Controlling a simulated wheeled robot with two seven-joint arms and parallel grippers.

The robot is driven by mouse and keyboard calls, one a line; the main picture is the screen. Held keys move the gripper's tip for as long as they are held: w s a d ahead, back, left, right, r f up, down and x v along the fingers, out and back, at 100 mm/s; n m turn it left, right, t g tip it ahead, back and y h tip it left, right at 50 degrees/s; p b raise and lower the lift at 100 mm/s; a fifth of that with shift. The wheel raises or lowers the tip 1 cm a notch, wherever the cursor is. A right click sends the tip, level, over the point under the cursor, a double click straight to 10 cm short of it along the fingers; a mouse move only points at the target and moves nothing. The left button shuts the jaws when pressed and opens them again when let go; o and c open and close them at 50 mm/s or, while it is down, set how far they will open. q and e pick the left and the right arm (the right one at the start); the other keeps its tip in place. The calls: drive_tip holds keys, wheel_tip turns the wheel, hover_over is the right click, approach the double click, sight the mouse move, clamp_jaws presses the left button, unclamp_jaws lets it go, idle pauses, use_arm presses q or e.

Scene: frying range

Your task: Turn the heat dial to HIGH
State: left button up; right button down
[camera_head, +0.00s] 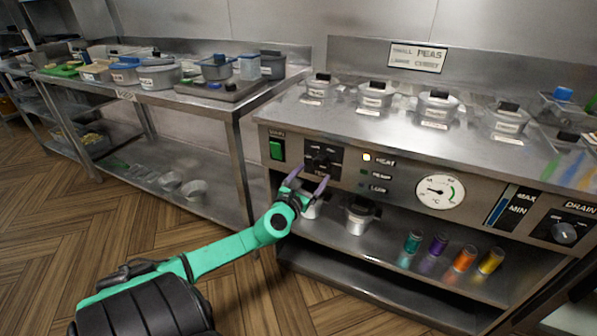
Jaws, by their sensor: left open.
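The heat dial (321,159) is a black knob on a dark labelled plate at the left of the range's front panel. The plate's lettering is too small to read, so I cannot tell the dial's setting. My left gripper (309,181) is just below the dial, open and empty. Its two purple fingers point up toward the panel, one at the plate's lower left and one at its lower right. I cannot tell whether they touch the panel. My right gripper is not in view.
A green MAIN switch (277,149) is left of the dial. Right of it are a lit HEAT lamp (367,157), a round gauge (440,191) and a DRAIN knob (564,233). Metal pots (358,217) and coloured shakers (464,259) stand on the shelf below.

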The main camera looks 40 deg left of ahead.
use_arm(q)
drive_tip(key=v, duration=1)
